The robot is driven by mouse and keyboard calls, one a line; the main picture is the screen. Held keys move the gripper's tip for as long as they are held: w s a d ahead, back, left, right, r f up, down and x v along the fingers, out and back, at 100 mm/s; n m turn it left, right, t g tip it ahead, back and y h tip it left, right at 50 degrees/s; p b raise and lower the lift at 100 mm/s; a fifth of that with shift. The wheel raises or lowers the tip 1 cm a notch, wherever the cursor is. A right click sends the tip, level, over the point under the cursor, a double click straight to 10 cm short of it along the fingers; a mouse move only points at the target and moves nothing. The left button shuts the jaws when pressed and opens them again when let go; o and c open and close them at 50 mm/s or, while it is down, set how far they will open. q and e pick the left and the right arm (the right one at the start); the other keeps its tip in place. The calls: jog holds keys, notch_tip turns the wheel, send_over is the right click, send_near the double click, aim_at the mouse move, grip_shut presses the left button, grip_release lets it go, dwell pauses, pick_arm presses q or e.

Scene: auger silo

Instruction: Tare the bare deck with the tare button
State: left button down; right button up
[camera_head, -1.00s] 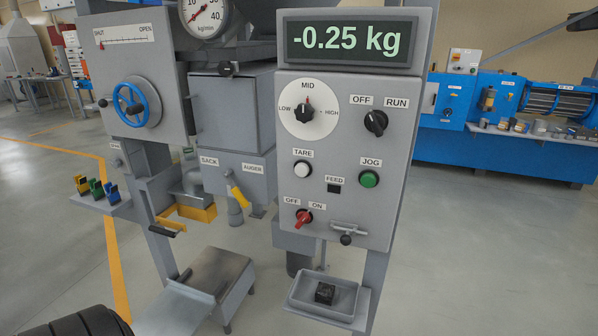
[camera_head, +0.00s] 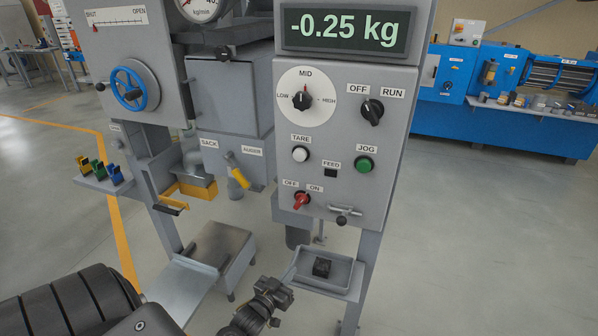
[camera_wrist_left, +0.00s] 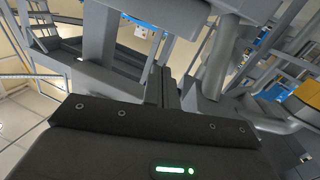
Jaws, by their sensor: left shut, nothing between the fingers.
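The white tare button (camera_head: 300,154) sits under the TARE label on the grey control panel (camera_head: 340,140), left of the green jog button (camera_head: 365,164). The display (camera_head: 345,30) above reads -0.25 kg. The deck (camera_head: 226,243), a low metal-topped platform at lower left of the panel, has nothing visible on it. My left gripper (camera_head: 280,292) is low in the head view, well below the tare button and in front of the small tray. Its fingers (camera_wrist_left: 163,86) are shut and empty in the left wrist view. My right gripper is out of view.
A small tray (camera_head: 340,286) with a dark block (camera_head: 322,268) juts out below the panel. Open floor lies to the right.

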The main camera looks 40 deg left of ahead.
pick_arm(q)
notch_tip(320, 180, up, 19)
jog(key=w+n+t+p, duration=0.1)
jog(key=t+p, duration=0.1)
jog(key=t, duration=0.3)
jog(key=t+h, duration=0.1)
jog(key=t, duration=0.3)
send_near(300, 155)
jog(key=s+d+r, duration=0.4)
jog(key=s+r, duration=0.1)
jog(key=shift+s+a+n+p, duration=0.1)
jog(key=shift+a+n+p, duration=0.15)
jog(key=shift+n+p, duration=0.1)
jog(key=w+a, duration=0.1)
jog(key=w, duration=0.1)
jog(key=w+a+b, duration=0.1)
jog(key=w, duration=0.2)
jog(key=w+a+b, duration=0.1)
jog(key=w, duration=0.2)
jog(key=shift+w, duration=0.2)
